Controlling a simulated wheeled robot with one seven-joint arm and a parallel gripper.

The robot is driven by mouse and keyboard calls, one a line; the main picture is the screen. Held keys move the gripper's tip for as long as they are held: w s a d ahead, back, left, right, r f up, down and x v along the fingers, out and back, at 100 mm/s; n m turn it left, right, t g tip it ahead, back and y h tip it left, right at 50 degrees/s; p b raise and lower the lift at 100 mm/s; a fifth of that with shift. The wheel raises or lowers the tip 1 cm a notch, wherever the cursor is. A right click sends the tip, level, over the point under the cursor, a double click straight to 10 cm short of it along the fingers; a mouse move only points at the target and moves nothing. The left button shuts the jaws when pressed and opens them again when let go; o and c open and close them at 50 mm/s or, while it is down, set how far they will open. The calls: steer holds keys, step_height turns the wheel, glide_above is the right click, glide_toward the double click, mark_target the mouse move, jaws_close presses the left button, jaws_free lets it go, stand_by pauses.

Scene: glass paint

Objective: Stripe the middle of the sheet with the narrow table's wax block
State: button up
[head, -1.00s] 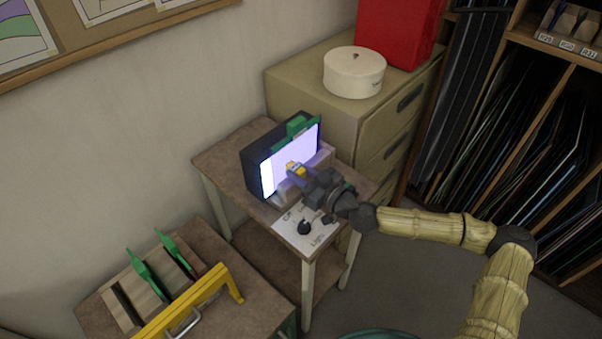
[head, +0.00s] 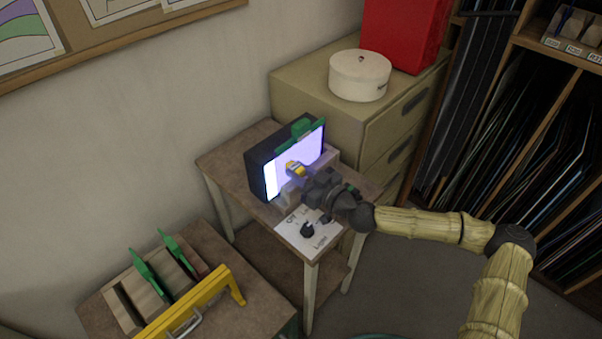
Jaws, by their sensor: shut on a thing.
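The lit sheet (head: 311,146) glows white-violet, upright against a dark box (head: 262,163) on the narrow table (head: 226,153). A green clip or holder (head: 300,129) sits at its top edge. My gripper (head: 305,178) is in front of the sheet and shut on a small yellow block (head: 296,169), which I take to be the wax block. The block is in front of the sheet's lower middle; I cannot tell whether it touches. The gripper hides part of the sheet's lower edge and its stand. No stripe can be made out at this size.
A labelled paper with a black knob (head: 307,230) lies at the table's front. A beige drawer cabinet (head: 300,91) with a white round tin (head: 359,77) stands behind.

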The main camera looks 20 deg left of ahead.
steer(key=shift+a, duration=0.1)
steer(key=shift+w+d+f+b, duration=0.1)
steer(key=shift+w+d+b, duration=0.15)
steer(key=shift+w+b, duration=0.25)
steer(key=shift+w+d+b, duration=0.25)
steer(key=shift+w+b, duration=0.1)
steer(key=shift+w, duration=0.15)
steer(key=shift+w+d+b, duration=0.35)
steer(key=shift+w+b, duration=0.15)
steer(key=shift+w, duration=0.25)
steer(key=shift+w+d+b, duration=0.25)
steer(key=shift+w+b, duration=0.35)
steer(key=shift+w, duration=0.05)
steer(key=shift+w+d+b, duration=0.2)
steer(key=shift+w+b, duration=0.4)
steer(key=shift+w+d+b, duration=0.15)
steer(key=shift+w+b, duration=0.2)
steer(key=shift+w, duration=0.2)
